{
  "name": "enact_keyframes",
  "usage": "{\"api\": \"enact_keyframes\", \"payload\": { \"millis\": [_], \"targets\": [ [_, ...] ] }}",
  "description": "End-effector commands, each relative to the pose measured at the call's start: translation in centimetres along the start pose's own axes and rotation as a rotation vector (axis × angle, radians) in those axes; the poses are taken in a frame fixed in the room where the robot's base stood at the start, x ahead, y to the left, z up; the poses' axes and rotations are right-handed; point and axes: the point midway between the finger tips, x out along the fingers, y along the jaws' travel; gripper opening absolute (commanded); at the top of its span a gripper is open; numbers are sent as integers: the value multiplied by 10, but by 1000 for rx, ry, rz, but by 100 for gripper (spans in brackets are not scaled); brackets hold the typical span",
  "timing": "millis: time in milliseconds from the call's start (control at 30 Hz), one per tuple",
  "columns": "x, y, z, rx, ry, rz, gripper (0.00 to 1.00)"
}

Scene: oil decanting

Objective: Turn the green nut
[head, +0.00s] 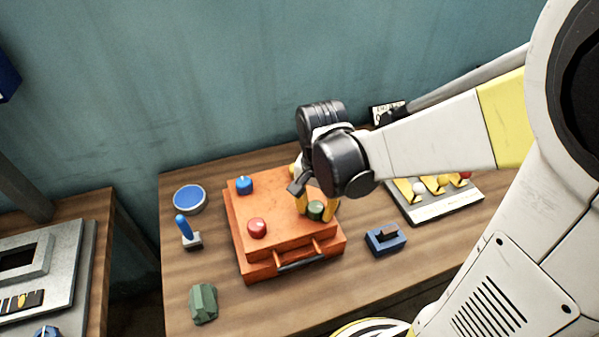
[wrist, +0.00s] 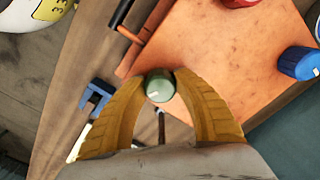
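The green nut (head: 316,210) is a short round knob with a pale mark, on the right part of the orange box's (head: 279,212) top. It also shows in the wrist view (wrist: 159,87). My gripper (head: 317,212) points down over it, with one yellow finger on each side. In the wrist view my fingertips (wrist: 160,78) close in on both sides of the nut and appear to touch it. The nut's far side is hidden. A red knob (head: 257,227) and a blue knob (head: 244,185) are also on the box top.
A blue round dish (head: 190,199), a blue-handled tool (head: 184,229) and a green faceted block (head: 203,303) stand left of the box. A blue block (head: 386,238) is at its right, with a pale rack (head: 442,205) behind. The table's front right is clear.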

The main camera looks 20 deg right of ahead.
Motion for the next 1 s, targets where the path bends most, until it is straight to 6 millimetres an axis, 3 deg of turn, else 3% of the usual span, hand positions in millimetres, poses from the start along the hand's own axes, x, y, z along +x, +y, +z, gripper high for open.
{"api": "enact_keyframes", "payload": {
  "millis": [33, 67, 467, 1000],
  "targets": [
    [0, 0, 1, 0, -1, 0, 50],
    [0, 0, 1, 0, -1, 0, 59],
    [-6, 0, 0, -1, 0, 0, 59],
    [-103, 0, 0, -1, 0, 0, 59]
  ]
}}
